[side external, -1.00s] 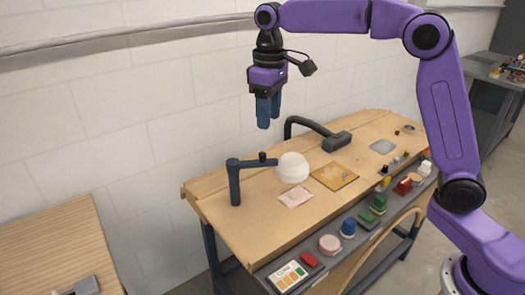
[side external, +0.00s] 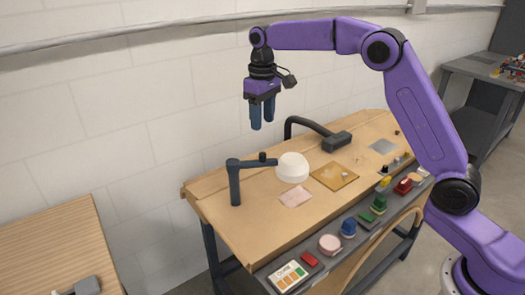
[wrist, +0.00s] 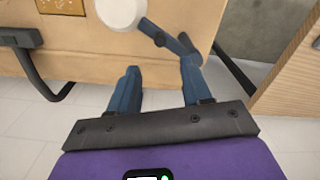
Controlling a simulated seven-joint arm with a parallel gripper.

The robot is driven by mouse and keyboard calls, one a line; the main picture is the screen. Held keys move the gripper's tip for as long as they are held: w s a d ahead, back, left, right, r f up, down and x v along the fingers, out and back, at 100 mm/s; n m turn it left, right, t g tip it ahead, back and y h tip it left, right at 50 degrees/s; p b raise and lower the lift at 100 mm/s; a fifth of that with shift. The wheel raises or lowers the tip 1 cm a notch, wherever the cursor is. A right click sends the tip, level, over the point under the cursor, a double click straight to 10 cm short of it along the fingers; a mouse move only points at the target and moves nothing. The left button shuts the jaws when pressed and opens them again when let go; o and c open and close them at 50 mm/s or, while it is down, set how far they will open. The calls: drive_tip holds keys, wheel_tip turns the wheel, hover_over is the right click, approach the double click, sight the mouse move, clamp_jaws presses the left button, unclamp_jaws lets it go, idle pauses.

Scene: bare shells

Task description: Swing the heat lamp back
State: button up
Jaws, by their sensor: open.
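The heat lamp has a white dome shade (side external: 292,168) and a dark blue-grey jointed post and arm (side external: 234,184) with a small knob (side external: 263,158). It stands near the left end of the wooden bench, with the shade over the bench top. My gripper (side external: 262,124) is open and empty, pointing down in the air above the lamp. In the wrist view, the shade (wrist: 120,12) shows at the top edge, partly cut off. The lamp arm shows beyond my fingers, and the right finger (wrist: 191,82) lines up with the post. Nothing touches the lamp.
A dark bent arm with a block-like head (side external: 336,141) stands behind the lamp. A pink sheet (side external: 295,197) and a tan board (side external: 334,177) lie on the bench. A front shelf holds several coloured items. A separate wooden table (side external: 60,235) stands at left, beyond a gap.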

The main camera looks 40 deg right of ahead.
sight(262, 154)
wheel_tip(262, 154, down, 11)
drive_tip(key=shift+r, duration=0.1)
idle(0.3)
clamp_jaws()
